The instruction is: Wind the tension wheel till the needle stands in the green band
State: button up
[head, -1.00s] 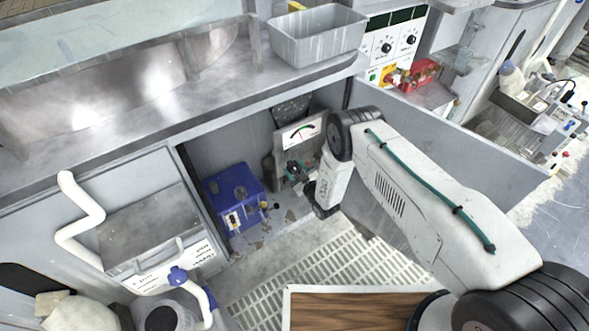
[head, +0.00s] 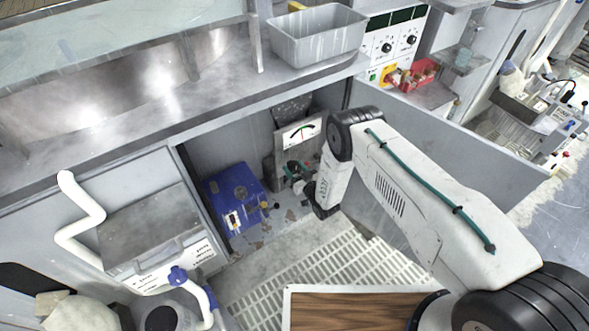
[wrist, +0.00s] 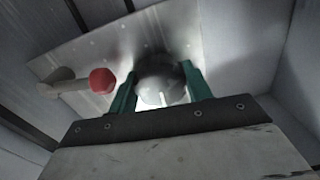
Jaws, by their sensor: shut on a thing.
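The gauge (head: 300,133) is a white plate with a dark and green arc, on the back wall inside the open cabinet in the head view. Its thin red needle stands nearly upright; it is too small to tell for sure whether it lies in the green. In the wrist view the tension wheel (wrist: 160,92) shows as a rounded grey hub before a metal plate. My gripper (wrist: 157,76) has its green fingers shut on both sides of it. In the head view my gripper (head: 293,170) is just below the gauge, and the wheel is mostly hidden.
A blue box (head: 233,197) stands left of my gripper on the cabinet floor. An open door panel (head: 455,140) lies to the right. A grey tub (head: 317,38) sits on the bench above. A red-knobbed rod (wrist: 101,81) is left of the fingers in the wrist view.

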jog(key=o, duration=1)
jog(key=shift+c, duration=0.2)
